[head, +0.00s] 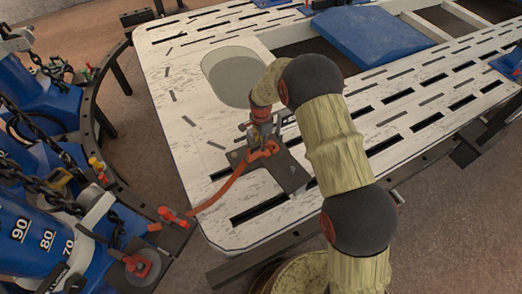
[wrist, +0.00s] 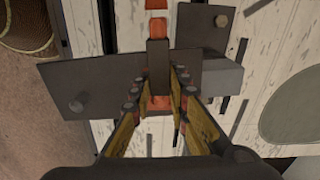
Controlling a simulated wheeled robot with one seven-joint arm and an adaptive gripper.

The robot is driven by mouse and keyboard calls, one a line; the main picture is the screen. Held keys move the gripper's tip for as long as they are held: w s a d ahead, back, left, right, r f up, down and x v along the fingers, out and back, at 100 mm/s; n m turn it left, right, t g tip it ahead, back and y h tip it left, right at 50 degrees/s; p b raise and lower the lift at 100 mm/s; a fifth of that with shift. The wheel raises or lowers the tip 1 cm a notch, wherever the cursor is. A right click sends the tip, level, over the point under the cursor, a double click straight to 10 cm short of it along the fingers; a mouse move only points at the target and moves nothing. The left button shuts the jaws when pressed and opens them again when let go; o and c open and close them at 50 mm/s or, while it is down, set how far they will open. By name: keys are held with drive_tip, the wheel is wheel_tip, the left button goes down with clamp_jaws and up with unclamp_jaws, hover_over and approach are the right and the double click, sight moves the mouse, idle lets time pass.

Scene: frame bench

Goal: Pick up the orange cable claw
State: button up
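The orange cable claw (head: 262,150) lies on a dark grey metal plate (head: 292,178) on the white slotted bench. Its orange strap (head: 215,193) runs down and left toward the bench edge. My gripper (head: 262,128) is directly above the claw, pointing down. In the wrist view my gripper (wrist: 156,84) has its two fingers apart, one on each side of a dark bar (wrist: 158,65) and an orange part of the claw (wrist: 160,103). A gap shows beside the left finger; contact on the right is unclear. The fingers hide part of the claw.
The bench (head: 170,90) has an oval opening (head: 232,76) behind my gripper. A blue panel (head: 370,36) lies at the back. Blue equipment with chains (head: 45,150) and a dark curved rail (head: 100,110) stand on the left.

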clamp_jaws()
drive_tip(key=shift+w+r, duration=0.1)
drive_tip(key=shift+r, duration=0.05)
idle(0.5)
drive_tip(key=shift+r+p, duration=0.3)
drive_tip(key=shift+r, duration=0.3)
wheel_tip(320, 180, up, 2)
drive_tip(key=shift+r+p, duration=0.15)
drive_tip(key=shift+p, duration=0.25)
drive_tip(key=s+a+r+p, duration=0.5)
drive_tip(key=s+r, duration=0.4)
drive_tip(key=s, duration=0.4)
drive_tip(key=shift+r, duration=0.15)
